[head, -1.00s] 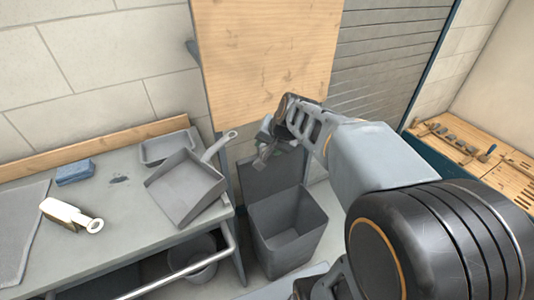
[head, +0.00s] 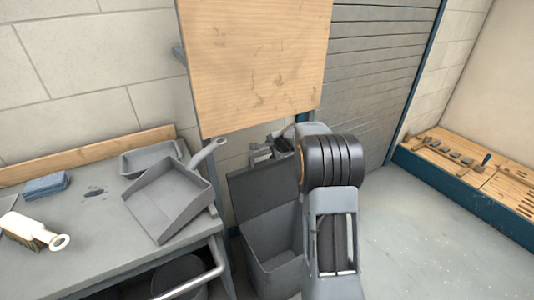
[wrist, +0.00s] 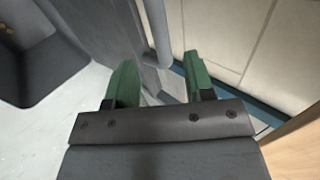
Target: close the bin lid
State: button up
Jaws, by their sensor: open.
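The grey bin (head: 272,250) stands on the floor right of the workbench, its top open. Its lid (head: 265,188) is up, leaning back toward the wall. My gripper (head: 262,152) is at the top edge of the raised lid, partly hidden by my wrist. In the wrist view the gripper (wrist: 160,82) is open, with two green fingertips apart. There the bin's dark inside (wrist: 40,60) is at the left and the grey lid (wrist: 110,30) runs up past the left finger. I cannot tell whether a finger touches the lid.
The workbench (head: 110,215) at left holds a dustpan (head: 172,200), a grey tray (head: 150,158), a blue cloth (head: 47,186) and a brush (head: 35,232). A wooden board (head: 255,65) hangs above the bin. The floor at right (head: 430,225) is clear.

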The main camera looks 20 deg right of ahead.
aim_at(266, 152)
jog(key=shift+x, duration=2.9)
grip_shut()
